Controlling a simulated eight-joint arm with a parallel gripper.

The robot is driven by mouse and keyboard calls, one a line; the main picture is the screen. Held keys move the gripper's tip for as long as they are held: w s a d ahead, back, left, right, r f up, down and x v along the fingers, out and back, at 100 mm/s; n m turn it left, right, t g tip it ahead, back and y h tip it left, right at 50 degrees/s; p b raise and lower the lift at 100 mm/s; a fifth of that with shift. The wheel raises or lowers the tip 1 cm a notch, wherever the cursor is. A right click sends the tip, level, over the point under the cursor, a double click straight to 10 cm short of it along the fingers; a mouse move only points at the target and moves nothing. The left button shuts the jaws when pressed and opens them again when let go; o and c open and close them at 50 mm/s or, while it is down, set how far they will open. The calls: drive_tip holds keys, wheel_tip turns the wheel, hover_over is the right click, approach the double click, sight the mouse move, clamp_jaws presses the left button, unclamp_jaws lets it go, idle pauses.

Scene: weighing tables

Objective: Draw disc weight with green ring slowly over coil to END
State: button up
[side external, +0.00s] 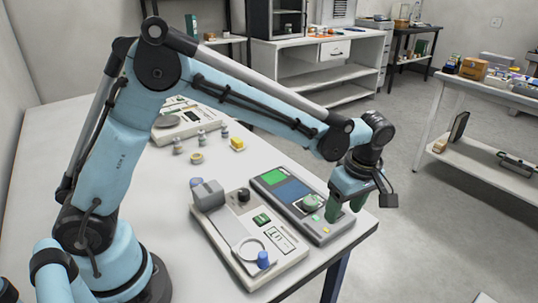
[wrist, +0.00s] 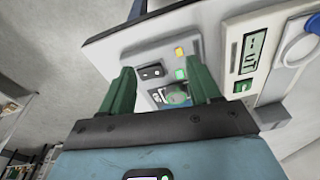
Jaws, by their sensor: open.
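The fingers in the wrist view (wrist: 160,85) stand well apart. I cannot tell whether a finger touches the disc. The coil and END marking cannot be made out.
A pale instrument (side external: 222,225) with a ring and blue knob stands close on the left. The table's right edge (side external: 352,243) is close to my gripper.

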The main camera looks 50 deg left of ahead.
drive_tip(key=shift+o, duration=0.5)
drive_tip(key=shift+w+a+r+m, duration=0.1)
drive_tip(key=shift+a+r+m, duration=0.2)
drive_tip(key=shift+m, duration=0.2)
drive_tip(key=a+r+m+h, duration=0.1)
drive_tip(key=a+r+m, duration=0.25)
drive_tip(key=m, duration=0.25)
wheel_tip(320, 180, up, 4)
drive_tip(key=m, duration=0.7)
hover_over(310, 200)
drive_tip(key=shift+h, duration=0.4)
drive_tip(key=shift+d, duration=0.1)
drive_tip(key=shift+f, duration=6)
